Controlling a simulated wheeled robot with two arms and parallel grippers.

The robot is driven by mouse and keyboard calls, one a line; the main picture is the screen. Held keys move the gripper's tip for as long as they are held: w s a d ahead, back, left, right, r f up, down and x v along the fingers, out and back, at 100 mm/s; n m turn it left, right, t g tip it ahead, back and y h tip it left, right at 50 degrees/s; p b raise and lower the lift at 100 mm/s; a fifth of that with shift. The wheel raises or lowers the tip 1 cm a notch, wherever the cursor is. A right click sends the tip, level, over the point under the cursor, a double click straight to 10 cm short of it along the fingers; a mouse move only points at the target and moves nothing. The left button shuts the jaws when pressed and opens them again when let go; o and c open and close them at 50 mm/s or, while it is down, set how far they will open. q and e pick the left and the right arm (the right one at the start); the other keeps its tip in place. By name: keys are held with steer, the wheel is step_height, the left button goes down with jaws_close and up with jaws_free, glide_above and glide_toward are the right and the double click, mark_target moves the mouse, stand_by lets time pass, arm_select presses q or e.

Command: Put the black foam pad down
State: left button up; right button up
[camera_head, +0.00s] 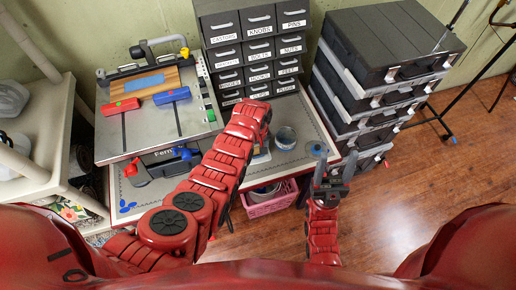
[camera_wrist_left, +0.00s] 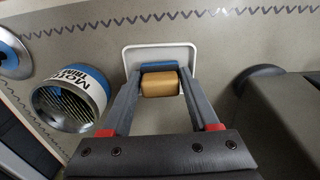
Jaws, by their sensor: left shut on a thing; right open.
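No black foam pad can be made out in either view. My left gripper (camera_wrist_left: 160,80) is shut on a small tan and blue block (camera_wrist_left: 160,86), held between its fingertips in the left wrist view. Behind the block is a white rounded rectangle (camera_wrist_left: 132,58) on the grey patterned bench top; I cannot tell whether the block touches it. In the head view my left forearm hides most of the left gripper. My right gripper (camera_head: 331,172) is open and empty, beside the front right part of the bench.
A labelled can (camera_wrist_left: 72,98) stands left of my left gripper; it also shows in the head view (camera_head: 285,138). Labelled drawers (camera_head: 258,50) stand behind, stacked black cases (camera_head: 385,70) at right. A pink crate (camera_head: 272,203) is below the bench.

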arm_select(q)
steer(key=shift+f, duration=0.25)
steer(key=o, duration=0.7)
steer(key=shift+f, duration=0.15)
steer(key=o, duration=0.5)
